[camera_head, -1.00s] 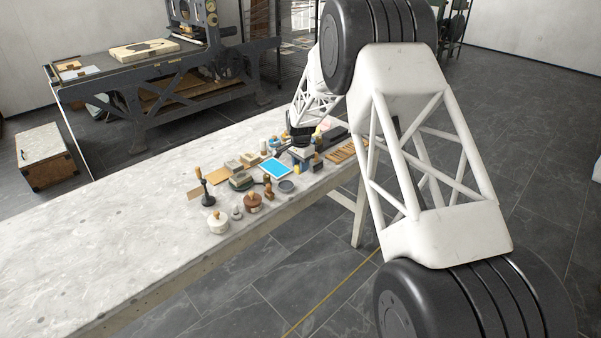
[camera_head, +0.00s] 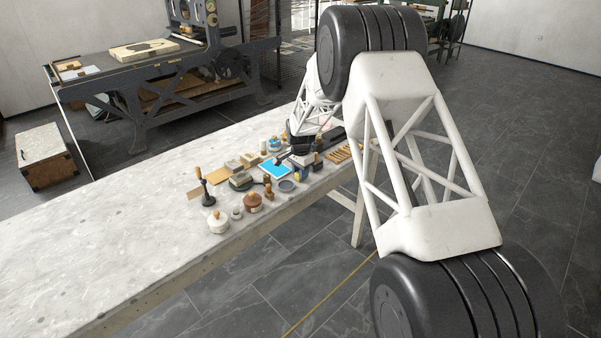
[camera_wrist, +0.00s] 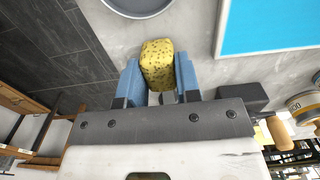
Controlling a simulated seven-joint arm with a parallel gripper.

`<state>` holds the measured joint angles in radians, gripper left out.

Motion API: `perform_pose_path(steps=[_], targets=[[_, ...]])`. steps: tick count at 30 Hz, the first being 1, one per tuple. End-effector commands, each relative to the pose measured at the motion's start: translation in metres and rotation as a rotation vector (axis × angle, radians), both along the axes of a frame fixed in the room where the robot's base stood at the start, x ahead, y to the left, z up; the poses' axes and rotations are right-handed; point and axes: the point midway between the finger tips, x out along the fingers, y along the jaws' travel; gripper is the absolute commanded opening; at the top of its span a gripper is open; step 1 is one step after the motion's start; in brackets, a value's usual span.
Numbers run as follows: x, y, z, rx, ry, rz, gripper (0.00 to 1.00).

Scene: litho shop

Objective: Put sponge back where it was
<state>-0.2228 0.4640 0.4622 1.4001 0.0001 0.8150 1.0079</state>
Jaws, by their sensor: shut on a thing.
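The yellow, dark-speckled sponge (camera_wrist: 158,66) is between the two blue fingers of my gripper (camera_wrist: 157,62) in the wrist view. The gripper is shut on it, and the sponge's far end sticks out past the fingertips. Grey worktop shows beyond it; I cannot tell whether the sponge touches the worktop. In the head view my gripper is small, at the far right part of the table, by the bright blue tray (camera_head: 272,169). A small yellow patch there (camera_head: 297,176) looks like the sponge.
A round grey dish (camera_wrist: 140,4) is just beyond the sponge, and the blue panel (camera_wrist: 270,25) is to its right. A can (camera_wrist: 304,104) stands at the right. Wooden-knobbed pots (camera_head: 252,203) and blocks crowd the table; its left part (camera_head: 110,240) is clear.

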Motion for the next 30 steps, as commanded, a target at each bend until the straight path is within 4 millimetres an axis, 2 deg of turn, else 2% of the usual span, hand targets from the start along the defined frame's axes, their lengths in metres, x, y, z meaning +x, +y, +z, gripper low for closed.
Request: perform_pose_path(steps=[8, 9, 13, 23, 30], targets=[[0.000, 0.000, -0.003, -0.001, 0.001, 0.000, 0.09], [0.000, 0.000, -0.003, 0.000, 0.000, 0.000, 0.37], [0.000, 0.000, -0.003, 0.000, 0.000, 0.000, 0.56], [0.000, 0.000, -0.002, 0.000, 0.000, 0.000, 0.56], [0.000, 0.000, 0.012, 0.001, -0.001, 0.000, 0.56]])
